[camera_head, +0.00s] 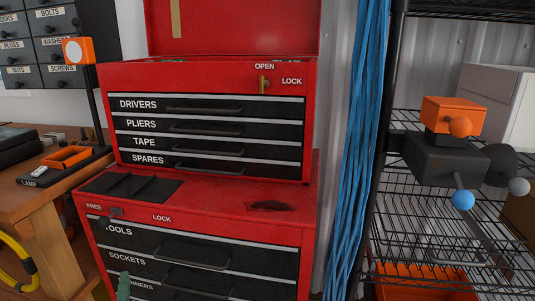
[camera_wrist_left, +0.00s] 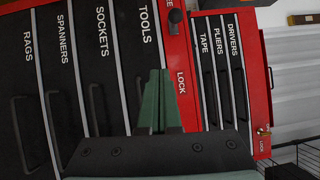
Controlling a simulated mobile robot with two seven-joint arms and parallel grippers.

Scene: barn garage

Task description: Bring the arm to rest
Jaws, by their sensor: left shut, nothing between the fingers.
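My left gripper shows as a green tip (camera_head: 123,287) at the bottom left of the head view, in front of the lower drawers of the red tool chest (camera_head: 205,75). In the left wrist view its two green fingers (camera_wrist_left: 158,105) are shut together with nothing between them. Labelled drawers stand beyond the fingers there, turned sideways. I cannot tell how far the fingertips are from the drawer fronts. The rest of the left arm is below the head view. My right gripper is in neither view.
The chest's lid is raised and its drawers look shut. A wooden bench (camera_head: 45,225) with an orange tray (camera_head: 66,158) and a lamp stands left. Blue cables (camera_head: 358,150) hang right of the chest, beside a wire shelf (camera_head: 450,210) holding a grey device (camera_head: 445,155) with coloured knobs.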

